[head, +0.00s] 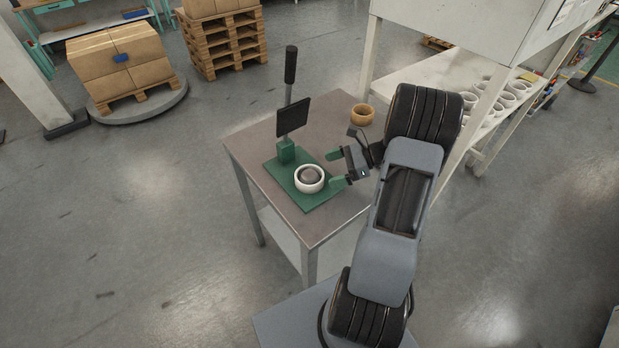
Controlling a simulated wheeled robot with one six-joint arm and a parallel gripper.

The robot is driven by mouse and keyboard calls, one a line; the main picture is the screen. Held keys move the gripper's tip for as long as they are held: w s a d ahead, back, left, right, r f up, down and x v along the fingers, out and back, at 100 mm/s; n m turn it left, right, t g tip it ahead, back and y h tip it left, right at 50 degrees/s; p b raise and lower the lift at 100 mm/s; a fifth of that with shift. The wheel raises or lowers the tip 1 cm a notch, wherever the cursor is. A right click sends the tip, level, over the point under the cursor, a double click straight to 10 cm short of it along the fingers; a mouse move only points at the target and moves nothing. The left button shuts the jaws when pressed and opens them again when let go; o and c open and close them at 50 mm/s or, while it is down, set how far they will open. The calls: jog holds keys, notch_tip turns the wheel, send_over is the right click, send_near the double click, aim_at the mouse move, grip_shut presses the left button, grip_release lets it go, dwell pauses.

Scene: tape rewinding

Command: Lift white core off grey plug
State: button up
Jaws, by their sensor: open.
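The white core (298,183) is a ring that sits around the grey plug (310,174) on a green base plate (325,198). The plate lies on the grey-brown table, with a dark upright lever (290,72) and a black panel (293,116) at its back left end. My gripper (335,168) has green-tipped fingers and is open and empty. It is just to the right of the white core, low over the table. I cannot tell whether a fingertip touches the core.
A tan ring (362,115) stands at the table's (247,139) back right corner. A white shelf (415,78) with several white rings (507,99) stands behind my arm on the right. The table's left and front strips are bare.

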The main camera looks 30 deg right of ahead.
aim_at(315, 174)
jog(key=shift+p+x, duration=0.5)
jog(key=shift+x, duration=2.65)
jog(key=c, duration=0.6)
